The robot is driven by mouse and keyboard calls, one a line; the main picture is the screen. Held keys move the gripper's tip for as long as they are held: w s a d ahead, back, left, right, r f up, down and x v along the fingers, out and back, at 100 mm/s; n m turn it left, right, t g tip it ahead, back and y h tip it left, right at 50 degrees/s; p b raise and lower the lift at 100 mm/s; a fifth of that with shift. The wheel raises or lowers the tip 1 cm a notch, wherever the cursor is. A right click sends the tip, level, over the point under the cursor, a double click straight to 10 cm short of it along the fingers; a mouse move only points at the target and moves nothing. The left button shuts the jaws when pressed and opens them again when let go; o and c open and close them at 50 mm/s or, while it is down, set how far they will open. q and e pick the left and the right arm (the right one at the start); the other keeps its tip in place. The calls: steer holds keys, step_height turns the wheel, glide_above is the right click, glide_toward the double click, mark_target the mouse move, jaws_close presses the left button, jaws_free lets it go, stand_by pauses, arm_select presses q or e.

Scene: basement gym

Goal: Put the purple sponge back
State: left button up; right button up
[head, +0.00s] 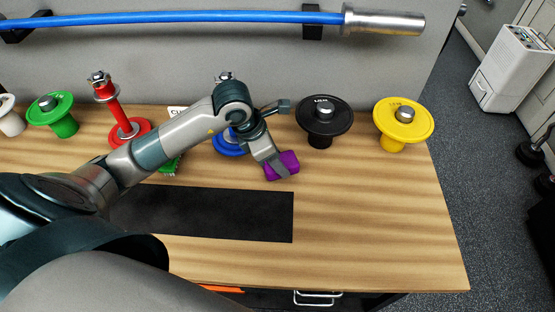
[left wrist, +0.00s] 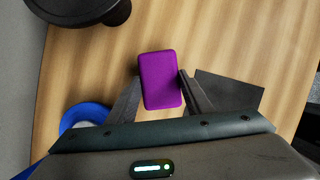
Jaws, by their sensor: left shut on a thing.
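The purple sponge (head: 289,161) is a small block near the middle of the wooden bench. My left gripper (head: 279,169) is shut on it. In the left wrist view the sponge (left wrist: 160,76) sits between the two fingers of my left gripper (left wrist: 160,98), its far part sticking out past them. I cannot tell how far the sponge is above the wood. A dark mat (head: 230,222) lies in front of it. A white label (head: 176,111) and a green bristled thing (head: 170,168) are mostly hidden behind my left arm. My right gripper is out of view.
Black (head: 324,118) and yellow (head: 403,120) discs on stems stand to the right. A blue one (head: 230,146), partly hidden, red (head: 122,130), green (head: 60,118) and white ones stand left. A blue bar (head: 200,17) hangs behind. Bare wood lies at front right.

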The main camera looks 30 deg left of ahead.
arm_select(q)
steer(key=shift+f, duration=0.65)
steer(key=shift+f, duration=0.25)
steer(key=o, duration=1)
steer(key=shift+r, duration=0.1)
steer(key=shift+r, duration=0.1)
steer(key=shift+r, duration=0.15)
steer(key=shift+b+v, duration=1.2)
steer(key=shift+v, duration=4.7)
